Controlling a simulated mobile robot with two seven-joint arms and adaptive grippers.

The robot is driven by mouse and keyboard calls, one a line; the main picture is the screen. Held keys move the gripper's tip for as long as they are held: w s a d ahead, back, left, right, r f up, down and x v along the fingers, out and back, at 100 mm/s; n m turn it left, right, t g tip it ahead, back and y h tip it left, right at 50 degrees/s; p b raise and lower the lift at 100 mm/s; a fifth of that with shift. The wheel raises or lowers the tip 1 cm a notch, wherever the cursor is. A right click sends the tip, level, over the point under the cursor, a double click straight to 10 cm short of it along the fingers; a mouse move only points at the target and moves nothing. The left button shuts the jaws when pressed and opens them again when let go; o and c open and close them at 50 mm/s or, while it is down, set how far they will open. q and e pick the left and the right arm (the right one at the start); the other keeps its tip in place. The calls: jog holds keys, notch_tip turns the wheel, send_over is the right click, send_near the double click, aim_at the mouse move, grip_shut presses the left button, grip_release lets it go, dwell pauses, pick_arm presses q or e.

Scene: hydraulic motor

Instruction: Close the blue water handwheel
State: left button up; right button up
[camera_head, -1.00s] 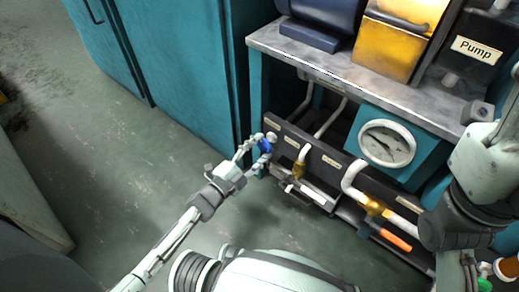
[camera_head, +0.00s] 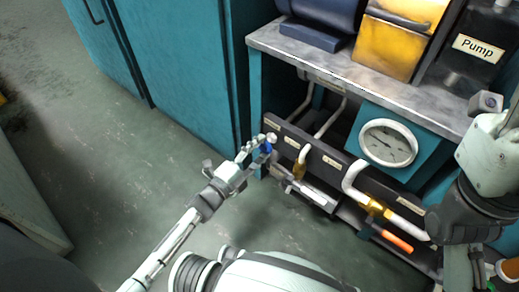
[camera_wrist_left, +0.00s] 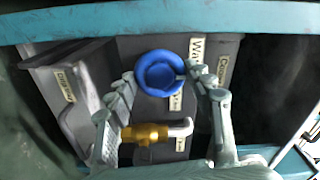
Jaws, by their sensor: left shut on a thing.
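The blue water handwheel (camera_wrist_left: 160,73) shows in the left wrist view between the two fingers of my left gripper (camera_wrist_left: 161,85), which is shut on it. In the head view, the handwheel (camera_head: 266,147) is a small blue patch at the left end of the dark pipe panel, partly hidden by the fingers of my left gripper (camera_head: 257,152). My right arm shows at the right edge of the head view; the state of its gripper cannot be made out.
A brass valve (camera_wrist_left: 145,134) lies below the handwheel in the wrist view. A metal worktop (camera_head: 350,76) is above. Open floor lies left.

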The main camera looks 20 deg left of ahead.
pick_arm(q)
jog(key=o, duration=1.2)
jog(key=shift+c, duration=0.2)
jog(key=v, duration=1.2)
